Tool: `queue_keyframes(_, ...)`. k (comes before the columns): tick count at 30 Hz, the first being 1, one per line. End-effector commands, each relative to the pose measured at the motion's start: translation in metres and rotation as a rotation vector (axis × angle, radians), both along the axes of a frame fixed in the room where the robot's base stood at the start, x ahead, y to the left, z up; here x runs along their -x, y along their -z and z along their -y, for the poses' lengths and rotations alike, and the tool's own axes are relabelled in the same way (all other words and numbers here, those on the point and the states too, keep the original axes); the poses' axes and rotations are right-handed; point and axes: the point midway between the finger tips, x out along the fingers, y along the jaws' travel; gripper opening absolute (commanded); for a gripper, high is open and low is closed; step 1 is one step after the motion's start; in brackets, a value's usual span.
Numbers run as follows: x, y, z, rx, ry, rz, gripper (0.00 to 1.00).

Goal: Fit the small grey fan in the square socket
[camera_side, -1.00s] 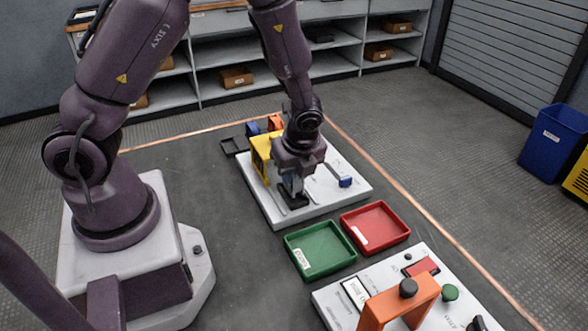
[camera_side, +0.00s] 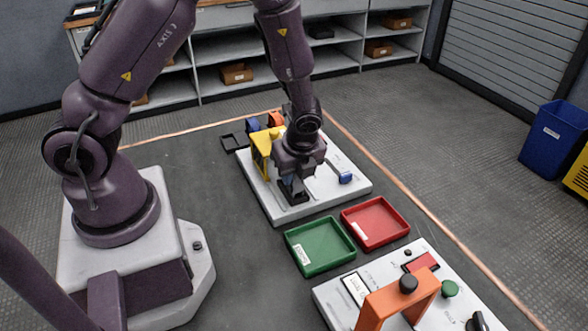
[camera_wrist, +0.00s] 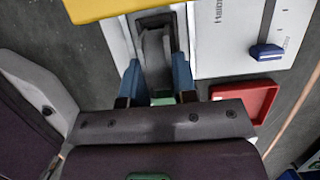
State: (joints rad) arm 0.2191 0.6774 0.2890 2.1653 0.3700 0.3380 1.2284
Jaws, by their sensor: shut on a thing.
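My gripper (camera_side: 293,186) is low over the white panel (camera_side: 272,207), at a dark square socket (camera_side: 301,200) near the panel's front edge. In the wrist view its two blue fingers (camera_wrist: 156,70) are shut on the small grey fan (camera_wrist: 154,52), which shows as a narrow grey body between them. The dark socket rim (camera_wrist: 153,20) shows just beyond the fan. The fan is at the socket, but I cannot tell how deep it sits. In the side view the gripper hides most of the fan.
A yellow block (camera_side: 262,153) stands on the panel behind-left of my gripper, and a blue lever (camera_side: 345,178) is to its right. Green (camera_side: 318,268) and red (camera_side: 347,228) trays lie in front. A second panel with an orange arch (camera_side: 398,297) is nearer the camera.

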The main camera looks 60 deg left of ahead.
Motion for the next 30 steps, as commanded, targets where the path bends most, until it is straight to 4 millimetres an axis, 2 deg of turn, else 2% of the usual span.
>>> queue_keyframes(28,0.0001,0.0056,-0.0003,-0.001,0.0,-0.001,0.05)
queue_keyframes(29,0.0,0.0057,-0.0002,-0.001,0.0,-0.001,0.28)
queue_keyframes(30,-0.0001,0.0056,-0.0002,0.0,0.0,0.0,0.38)
